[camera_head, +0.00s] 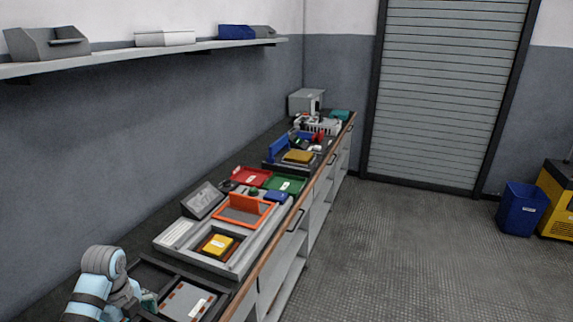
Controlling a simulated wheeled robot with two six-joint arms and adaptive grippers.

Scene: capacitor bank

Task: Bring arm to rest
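One of my arms (98,280), light blue and grey, comes in at the lower left corner, over the near end of the workbench. Its lower end is by a dark tray (155,268) that holds a grey plate with small orange-red marks. The gripper on this arm is mostly hidden or cut off, so its fingers cannot be made out. My other arm is out of the picture.
The long workbench (262,262) runs along the left wall with a fixture holding a yellow block (218,244), an orange frame (244,210), red (251,176) and green (285,184) trays. A blue bin (521,209) and yellow cabinet (560,200) stand right. The floor (400,250) is clear.

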